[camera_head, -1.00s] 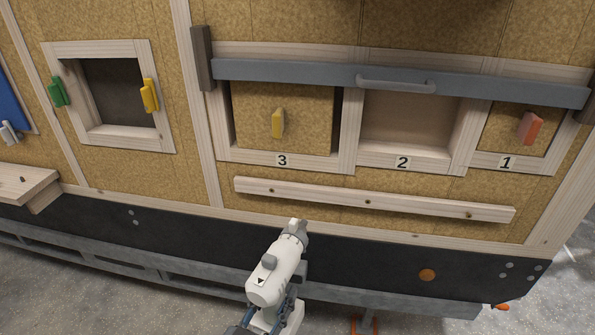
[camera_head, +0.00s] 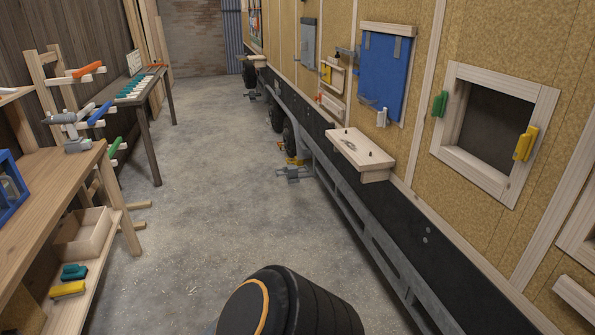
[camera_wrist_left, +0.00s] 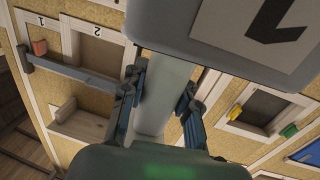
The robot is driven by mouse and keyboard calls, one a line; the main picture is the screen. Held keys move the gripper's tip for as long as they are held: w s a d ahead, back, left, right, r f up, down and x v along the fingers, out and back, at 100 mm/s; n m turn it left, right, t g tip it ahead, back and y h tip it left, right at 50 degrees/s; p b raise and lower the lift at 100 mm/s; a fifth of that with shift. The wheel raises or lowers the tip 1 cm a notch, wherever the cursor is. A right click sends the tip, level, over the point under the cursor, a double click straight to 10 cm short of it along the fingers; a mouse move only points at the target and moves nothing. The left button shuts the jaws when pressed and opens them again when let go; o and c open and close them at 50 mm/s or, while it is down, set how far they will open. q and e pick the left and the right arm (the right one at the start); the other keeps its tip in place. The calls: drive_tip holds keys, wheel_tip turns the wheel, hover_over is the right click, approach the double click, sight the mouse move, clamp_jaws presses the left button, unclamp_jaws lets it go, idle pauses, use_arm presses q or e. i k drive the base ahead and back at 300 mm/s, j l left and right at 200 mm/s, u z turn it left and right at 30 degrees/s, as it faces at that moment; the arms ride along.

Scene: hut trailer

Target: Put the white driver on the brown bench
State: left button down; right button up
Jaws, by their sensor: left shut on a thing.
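The white driver (camera_wrist_left: 240,35) fills the top of the left wrist view, with a large dark mark on its body. My left gripper (camera_wrist_left: 162,84) is shut on its pale handle, one finger on each side. The driver and this gripper are outside the head view. A brown wooden bench (camera_head: 45,185) stands at the left of the head view, with part of its top cut off by the picture edge. My right gripper is in neither view.
A grey tool (camera_head: 72,132) stands at the bench's far end, and a blue frame (camera_head: 12,190) sits nearer. A darker table (camera_head: 140,92) with teal items is farther back. The trailer wall with a small wooden shelf (camera_head: 362,152) is on the right. Concrete floor lies clear between.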

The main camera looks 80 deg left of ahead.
sight(63, 162)
drive_tip(key=j+u, duration=0.25)
drive_tip(key=u, duration=0.2)
drive_tip(key=j+u, duration=0.25)
drive_tip(key=u, duration=0.2)
drive_tip(key=i+j+u, duration=0.2)
drive_tip(key=j+u, duration=0.2)
drive_tip(key=i+j+u, duration=0.25)
drive_tip(key=j+u, duration=0.2)
drive_tip(key=i+j+u, duration=1.1)
drive_tip(key=i+u, duration=0.4)
drive_tip(key=i+l+u, duration=0.25)
drive_tip(key=i, duration=1)
drive_tip(key=i+u, duration=0.45)
drive_tip(key=i+l+u, duration=0.1)
drive_tip(key=i+u, duration=0.15)
drive_tip(key=u, duration=0.15)
drive_tip(key=i+l+u, duration=0.25)
drive_tip(key=u, duration=0.2)
drive_tip(key=i+l+u, duration=0.85)
drive_tip(key=u, duration=0.2)
drive_tip(key=l, duration=0.1)
